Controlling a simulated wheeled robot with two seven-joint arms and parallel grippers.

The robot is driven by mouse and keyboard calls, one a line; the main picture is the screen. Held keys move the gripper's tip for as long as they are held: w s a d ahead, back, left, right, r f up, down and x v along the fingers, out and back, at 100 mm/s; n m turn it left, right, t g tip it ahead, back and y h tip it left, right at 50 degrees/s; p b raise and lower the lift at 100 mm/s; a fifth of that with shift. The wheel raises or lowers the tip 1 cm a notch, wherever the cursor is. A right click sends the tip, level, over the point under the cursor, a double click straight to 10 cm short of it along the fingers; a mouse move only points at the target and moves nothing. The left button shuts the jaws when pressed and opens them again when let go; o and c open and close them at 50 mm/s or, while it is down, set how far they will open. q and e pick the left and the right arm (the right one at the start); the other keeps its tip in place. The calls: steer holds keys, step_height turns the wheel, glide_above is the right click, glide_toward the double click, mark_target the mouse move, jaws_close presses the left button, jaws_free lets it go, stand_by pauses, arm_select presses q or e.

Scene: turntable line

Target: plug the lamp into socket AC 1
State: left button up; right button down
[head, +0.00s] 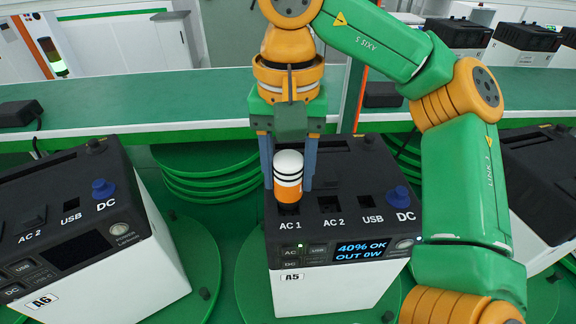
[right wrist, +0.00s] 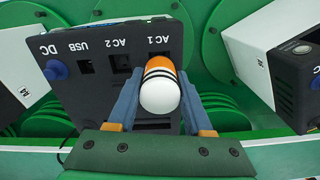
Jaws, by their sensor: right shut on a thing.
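The lamp (head: 288,172) has a white dome, black stripes and an orange base. My right gripper (head: 288,187) is shut on it and holds it upright, base down, at socket AC 1 of the power station marked A5 (head: 330,289). The lamp also shows in the right wrist view (right wrist: 160,92) between the two blue fingers, just below the AC 1 label. The lamp hides most of the socket, and I cannot tell how deep its plug sits. My left gripper is not in view.
Socket AC 2 (head: 330,204), a USB port (head: 367,201) and a blue DC knob (head: 400,194) sit right of the lamp. Power station A6 (head: 120,274) stands at left, another (head: 545,170) at right. A green shelf (head: 160,98) runs behind.

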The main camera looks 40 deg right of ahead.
steer(key=shift+s+r, duration=0.1)
steer(key=shift+s, duration=0.15)
steer(key=shift+w, duration=0.35)
steer(key=shift+s+p, duration=0.1)
steer(key=shift+p, duration=0.4)
steer(key=shift+f+b, duration=0.95)
steer(key=shift+f, duration=0.45)
stand_by(0.5)
steer(key=shift+c, duration=1.1)
jaws_free()
